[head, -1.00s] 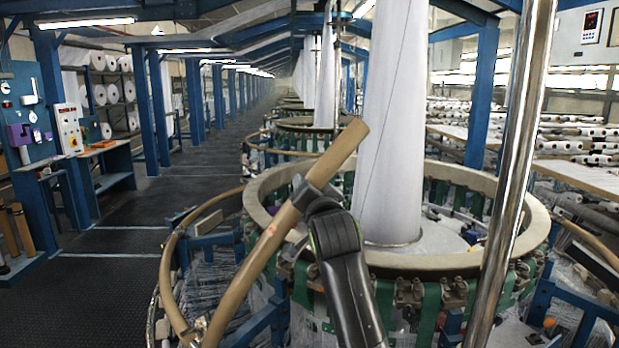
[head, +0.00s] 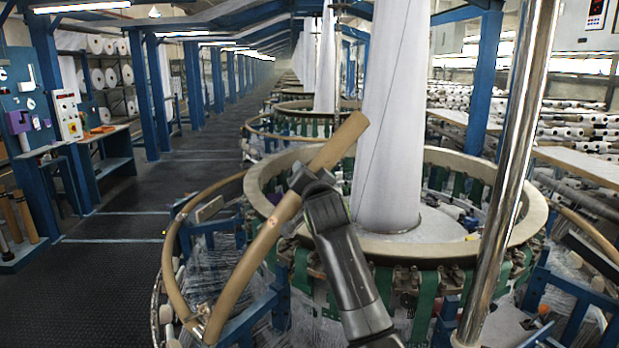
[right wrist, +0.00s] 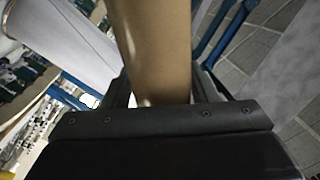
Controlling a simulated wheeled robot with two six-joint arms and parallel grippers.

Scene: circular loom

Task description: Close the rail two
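A tan, slightly curved rail (head: 262,245) slants across the head view, its free upper end raised in front of the white fabric column. Its lower end meets a metal joint (head: 203,322), where another tan curved rail (head: 169,265) also ends. My right gripper (head: 306,183) is around the slanted rail below its free end. In the right wrist view the rail (right wrist: 157,50) runs between the two dark fingers, which look closed on it. The slanted rail stands away from the loom's rim. My left gripper is not in view.
The circular loom (head: 262,192) with its pale ring and green straps fills the middle. A shiny metal pole (head: 510,170) stands at right front. Another tan rail (head: 590,238) curves at the far right. The dark aisle floor (head: 110,275) at left is open.

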